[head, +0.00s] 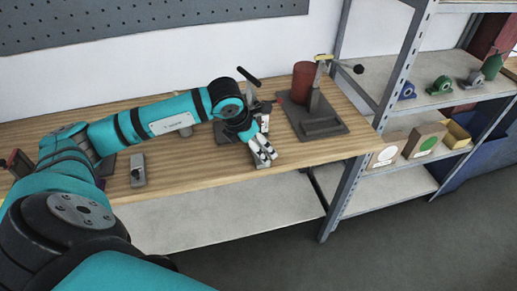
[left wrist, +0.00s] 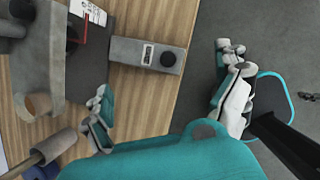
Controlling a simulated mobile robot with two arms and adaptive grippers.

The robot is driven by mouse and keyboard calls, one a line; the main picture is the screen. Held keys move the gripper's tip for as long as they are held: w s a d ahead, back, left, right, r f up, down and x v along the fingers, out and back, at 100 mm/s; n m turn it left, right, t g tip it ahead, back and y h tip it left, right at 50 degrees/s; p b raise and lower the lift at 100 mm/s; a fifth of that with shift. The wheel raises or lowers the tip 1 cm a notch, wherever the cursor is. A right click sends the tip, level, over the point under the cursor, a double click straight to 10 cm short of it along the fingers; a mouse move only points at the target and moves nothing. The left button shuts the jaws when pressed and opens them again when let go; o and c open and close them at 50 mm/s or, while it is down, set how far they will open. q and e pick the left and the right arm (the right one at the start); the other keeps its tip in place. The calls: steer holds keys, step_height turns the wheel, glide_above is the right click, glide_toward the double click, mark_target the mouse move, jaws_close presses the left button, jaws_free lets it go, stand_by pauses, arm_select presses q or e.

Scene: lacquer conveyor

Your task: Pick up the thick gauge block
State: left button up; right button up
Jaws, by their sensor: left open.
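My left gripper (head: 263,152) is open and points down over the front of the bench, left of the press stand. In the left wrist view its two fingers are spread wide apart (left wrist: 167,85), with nothing between the pads. A grey rectangular block (left wrist: 133,51) with a small white label and a round black spot lies on the wood just ahead of the fingers. In the head view the gripper mostly hides it. Another grey block (head: 138,172) lies farther left on the bench. I cannot tell for sure which is the thick gauge block. My right gripper is not in view.
A press stand (head: 318,124) on a dark base, with a red cylinder (head: 302,82) behind, stands right of the gripper. The wooden bench (head: 200,170) is clear between the two grey blocks. A metal shelf (head: 440,97) with parts and boxes stands at right.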

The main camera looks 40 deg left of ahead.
mark_target(257, 158)
arm_select(q)
steer(key=shift+w+f, duration=0.2)
steer(key=shift+f, duration=0.3)
steer(key=shift+f+p, duration=0.4)
steer(key=p+x, duration=0.1)
steer(key=x, duration=0.2)
steer(key=shift+f, duration=0.3)
steer(key=shift+w+f, duration=0.15)
steer(key=shift+f, duration=0.25)
steer(key=shift+s+d, duration=0.1)
steer(key=shift+s, duration=0.15)
steer(key=c, duration=1.6)
